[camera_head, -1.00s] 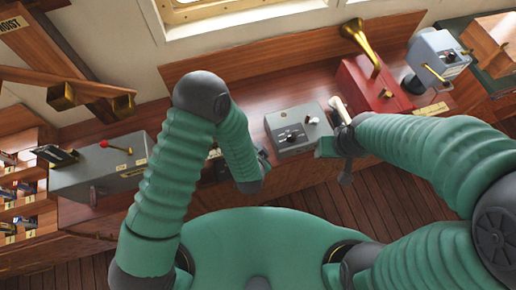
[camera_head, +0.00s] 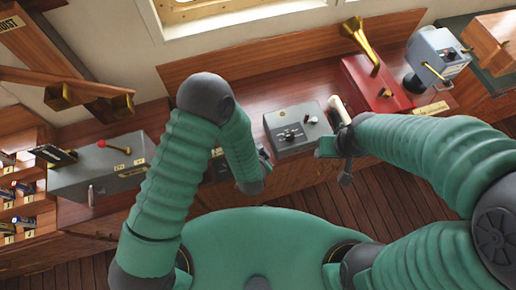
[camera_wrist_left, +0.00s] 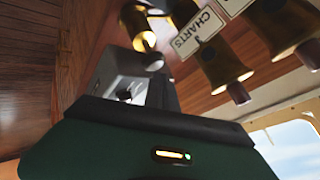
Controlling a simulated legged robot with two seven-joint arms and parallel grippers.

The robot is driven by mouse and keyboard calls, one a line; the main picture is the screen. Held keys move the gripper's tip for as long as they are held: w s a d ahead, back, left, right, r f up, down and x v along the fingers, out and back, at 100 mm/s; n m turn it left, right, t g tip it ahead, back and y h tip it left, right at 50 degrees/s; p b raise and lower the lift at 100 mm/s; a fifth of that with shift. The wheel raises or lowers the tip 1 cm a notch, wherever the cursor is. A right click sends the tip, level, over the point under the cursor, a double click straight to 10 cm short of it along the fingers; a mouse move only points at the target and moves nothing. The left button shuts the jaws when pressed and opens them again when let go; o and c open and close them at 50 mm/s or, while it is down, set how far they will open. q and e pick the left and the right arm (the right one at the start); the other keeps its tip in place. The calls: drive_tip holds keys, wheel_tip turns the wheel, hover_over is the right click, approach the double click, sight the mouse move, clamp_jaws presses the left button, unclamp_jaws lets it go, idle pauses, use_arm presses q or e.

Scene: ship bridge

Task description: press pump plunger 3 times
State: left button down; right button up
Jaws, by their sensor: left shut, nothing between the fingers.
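A grey box (camera_head: 290,143) stands on the wooden counter in the head view. It has a black knob (camera_head: 289,133) and a small pale button (camera_head: 312,119) on top; which part is the pump plunger I cannot tell. A cream-coloured handle (camera_head: 340,109) stands just right of it. My left gripper (camera_head: 262,165) is shut and empty, low beside the box's left side, partly hidden by my forearm. My right gripper (camera_head: 335,148) is at the box's right, below the cream handle; its finger gap is unclear. The left wrist view shows a grey box with a black knob (camera_wrist_left: 125,93).
A red box with a brass lever (camera_head: 368,45) and a blue-grey device (camera_head: 438,55) stand at right. A long grey box with a red-knobbed lever (camera_head: 115,148) is at left. Brass fittings beside a CHARTS label (camera_wrist_left: 198,35) show in the wrist view.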

use_arm(q)
drive_tip(key=shift+d, duration=0.1)
drive_tip(key=shift+a+f, duration=0.2)
drive_tip(key=shift+d+f+b, duration=0.1)
drive_tip(key=shift+f+b, duration=0.15)
drive_tip(key=shift+b, duration=0.05)
idle(0.4)
drive_tip(key=shift+f+b, duration=0.9)
drive_tip(key=shift+f, duration=0.25)
idle(0.7)
idle(0.3)
drive_tip(key=shift+a+r+p, duration=0.15)
drive_tip(key=shift+r+p, duration=0.75)
drive_tip(key=shift+r, duration=0.1)
drive_tip(key=shift+a+r+p, duration=0.1)
drive_tip(key=shift+r+p, duration=0.75)
drive_tip(key=shift+r, duration=0.15)
